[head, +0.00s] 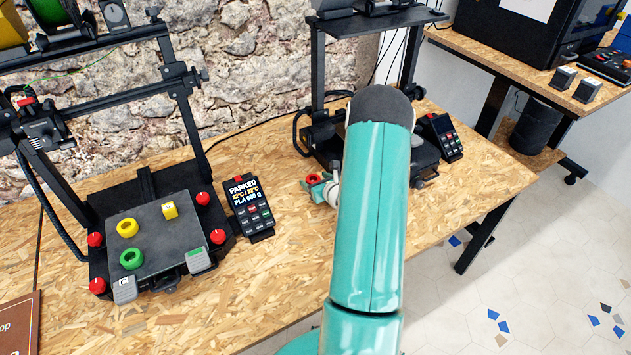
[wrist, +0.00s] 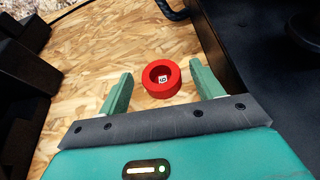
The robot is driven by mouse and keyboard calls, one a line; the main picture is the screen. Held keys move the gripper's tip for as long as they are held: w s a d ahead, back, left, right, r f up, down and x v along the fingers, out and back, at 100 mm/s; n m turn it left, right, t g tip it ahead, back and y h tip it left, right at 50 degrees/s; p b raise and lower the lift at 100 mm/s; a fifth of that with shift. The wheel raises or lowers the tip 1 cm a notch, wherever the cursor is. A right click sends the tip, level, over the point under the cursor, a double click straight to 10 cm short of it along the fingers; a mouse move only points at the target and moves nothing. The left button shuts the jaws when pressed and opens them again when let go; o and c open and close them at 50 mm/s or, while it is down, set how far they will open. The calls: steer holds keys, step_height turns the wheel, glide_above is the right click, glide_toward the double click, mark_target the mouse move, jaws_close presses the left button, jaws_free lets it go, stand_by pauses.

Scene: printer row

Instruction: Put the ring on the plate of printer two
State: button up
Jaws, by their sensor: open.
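A red ring (head: 313,180) lies on the wooden bench, left of the right-hand printer (head: 318,120). In the wrist view the ring (wrist: 162,92) shows a small white numbered mark in its hole. My gripper (wrist: 161,72) is open, with one finger on each side of the ring and a gap at both sides. The gripper also shows in the head view (head: 322,190), partly behind my arm. My arm hides much of the right-hand printer and its plate. The left-hand printer's plate (head: 165,245) holds a yellow ring (head: 127,228), a green ring (head: 132,258) and a yellow block (head: 170,210). I cannot read which printer is two.
A control screen (head: 248,205) reading PARKED stands beside the left printer; another screen (head: 441,137) stands beside the right one. Red knobs (head: 203,198) sit at the left plate's corners. A second table (head: 530,75) bears a black machine (head: 515,35). The bench front is clear.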

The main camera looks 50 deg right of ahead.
steer(key=v, duration=1.1)
steer(key=shift+s+a, duration=0.15)
steer(key=shift+s, duration=0.15)
steer(key=w+a+r+n+g+y, duration=0.1)
steer(key=w+a+r+n+y, duration=0.1)
steer(key=a+r+n+y, duration=0.5)
steer(key=w+a+r+n+g, duration=0.15)
steer(key=a+r+n, duration=0.3)
steer(key=a, duration=0.65)
steer(key=w+a+r+n+y, duration=0.35)
steer(key=a+r+n, duration=0.2)
steer(key=a, duration=0.25)
steer(key=s+a+r+n+g+h, duration=0.1)
steer(key=s+a+r+n+g, duration=0.2)
steer(key=s+a+n, duration=0.3)
steer(key=s+a+r+n+g+h, duration=0.2)
steer(key=s+a+r+n+g, duration=0.1)
steer(key=s+a+n, duration=0.4)
steer(key=r+n, duration=0.1)
steer(key=n, duration=0.2)
steer(key=shift+a, duration=0.2)
steer(key=shift+o, duration=0.5)
steer(key=s+d+r+n+t+h, duration=0.1)
steer(key=s+r+n+h, duration=0.2)
steer(key=n, duration=0.3)
steer(key=shift+s+r+h, duration=0.35)
steer(key=shift+s+r, duration=0.3)
steer(key=shift+d+r, duration=0.1)
steer(key=shift+d, duration=0.15)
